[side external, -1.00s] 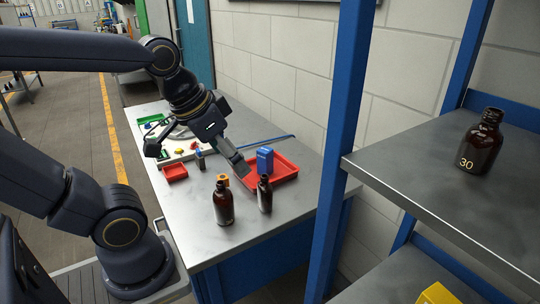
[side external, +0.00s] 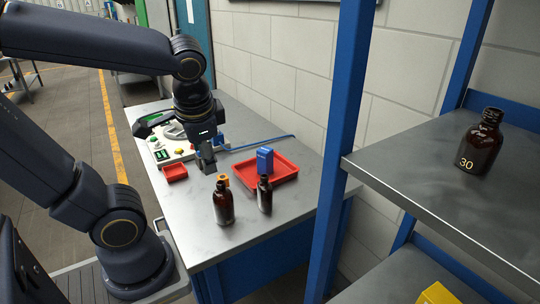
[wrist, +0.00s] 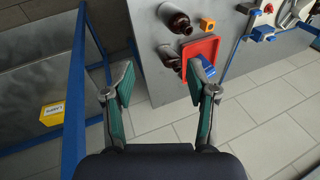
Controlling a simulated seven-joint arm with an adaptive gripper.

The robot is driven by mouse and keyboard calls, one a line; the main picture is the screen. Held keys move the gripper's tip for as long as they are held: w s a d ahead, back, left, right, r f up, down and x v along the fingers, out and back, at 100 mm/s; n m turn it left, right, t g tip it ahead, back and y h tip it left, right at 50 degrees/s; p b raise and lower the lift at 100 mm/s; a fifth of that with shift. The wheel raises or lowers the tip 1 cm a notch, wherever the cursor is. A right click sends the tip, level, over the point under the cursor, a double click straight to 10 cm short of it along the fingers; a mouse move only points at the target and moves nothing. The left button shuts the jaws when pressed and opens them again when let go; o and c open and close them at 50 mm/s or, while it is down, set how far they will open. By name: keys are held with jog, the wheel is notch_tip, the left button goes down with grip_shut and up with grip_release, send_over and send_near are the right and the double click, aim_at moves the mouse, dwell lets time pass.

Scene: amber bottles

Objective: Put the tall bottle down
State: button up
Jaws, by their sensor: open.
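Two dark amber bottles stand upright on the grey table: a wider one (side external: 223,204) near the front edge and a slimmer one (side external: 265,195) to its right, beside the red tray. A third amber bottle (side external: 480,142), marked 30, stands on the shelf at the right. I cannot tell for certain which is the tall one. My gripper (side external: 206,166) points down over the table, behind and left of the two bottles, apart from them. In the wrist view my gripper (wrist: 160,105) is open and empty. There the wider bottle (wrist: 174,18) and slimmer bottle (wrist: 169,58) show beyond the fingers.
The red tray (side external: 283,174) holds a blue box (side external: 265,160). A small orange block (side external: 222,180) sits behind the wider bottle. A small red bin (side external: 174,172) lies left of my gripper. A blue post (side external: 342,140) stands between table and shelf.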

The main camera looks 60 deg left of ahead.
jog(key=w+a+f+m+g+y, duration=0.2)
jog(key=w+a+m+g+y, duration=0.15)
jog(key=a+y, duration=0.2)
jog(key=m+y, duration=0.8)
jog(key=m, duration=0.2)
send_over(223, 190)
jog(key=w+d, duration=0.3)
jog(key=d, duration=0.3)
notch_tip(223, 190, down, 13)
jog(key=s+f+m, duration=0.1)
jog(key=f, duration=0.1)
jog(key=f+m+t, duration=0.1)
jog(key=f, duration=0.1)
jog(key=s+f+m, duration=0.1)
jog(key=f, duration=0.2)
jog(key=shift+s+a+y, duration=0.1)
jog(key=shift+s+y, duration=0.15)
jog(key=shift+s, duration=0.05)
jog(key=shift+s+a+f, duration=0.1)
jog(key=shift+a+f, duration=0.05)
jog(key=shift+a, duration=0.1)
jog(key=a, duration=0.6)
jog(key=shift+s+a, duration=0.1)
jog(key=shift+a, duration=0.3)
grip_shut()
